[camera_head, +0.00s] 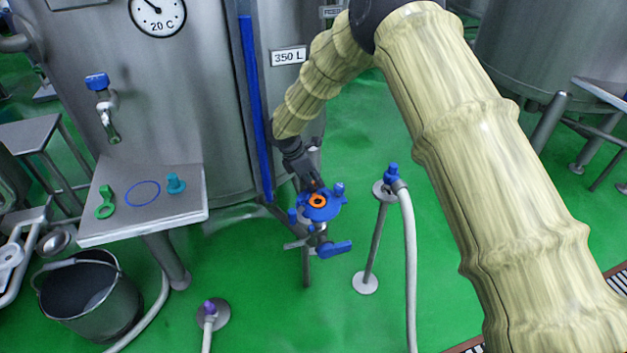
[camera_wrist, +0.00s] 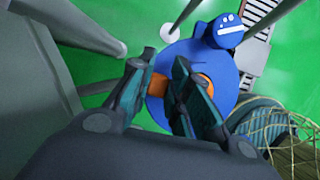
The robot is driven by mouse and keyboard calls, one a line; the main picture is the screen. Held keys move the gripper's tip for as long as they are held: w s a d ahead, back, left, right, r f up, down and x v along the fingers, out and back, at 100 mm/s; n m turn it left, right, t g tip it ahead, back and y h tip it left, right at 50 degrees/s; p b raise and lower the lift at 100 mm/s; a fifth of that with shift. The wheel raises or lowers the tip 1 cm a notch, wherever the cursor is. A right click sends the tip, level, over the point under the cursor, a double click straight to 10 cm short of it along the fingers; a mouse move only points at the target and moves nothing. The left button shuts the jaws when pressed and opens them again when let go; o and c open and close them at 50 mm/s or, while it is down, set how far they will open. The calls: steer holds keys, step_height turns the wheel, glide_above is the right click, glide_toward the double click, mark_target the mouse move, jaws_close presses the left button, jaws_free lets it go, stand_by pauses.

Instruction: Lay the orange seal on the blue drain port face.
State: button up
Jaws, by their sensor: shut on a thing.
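The orange seal (camera_head: 317,206) is a small ring at the middle of the blue drain port face (camera_head: 325,214), below the tank. My gripper (camera_head: 313,187) reaches down to it from the upper left. In the wrist view my gripper (camera_wrist: 160,70) is shut on the seal, whose orange (camera_wrist: 159,83) shows between the fingers. The blue port face (camera_wrist: 157,110) lies right behind the seal. I cannot tell whether the seal touches the face or hangs slightly above it. The fingers hide part of the seal.
Blue clamp parts and a blue valve handle (camera_head: 334,249) surround the port. A hose stand with a blue top (camera_head: 391,173) is to the right. A steel shelf (camera_head: 190,208) at left holds a green clamp, a blue ring and a teal part. A bucket (camera_head: 90,300) stands below it.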

steer(key=o, duration=0.8)
steer(key=shift+r, duration=0.1)
step_height(320, 180, up, 10)
steer(key=shift+f, duration=0.1)
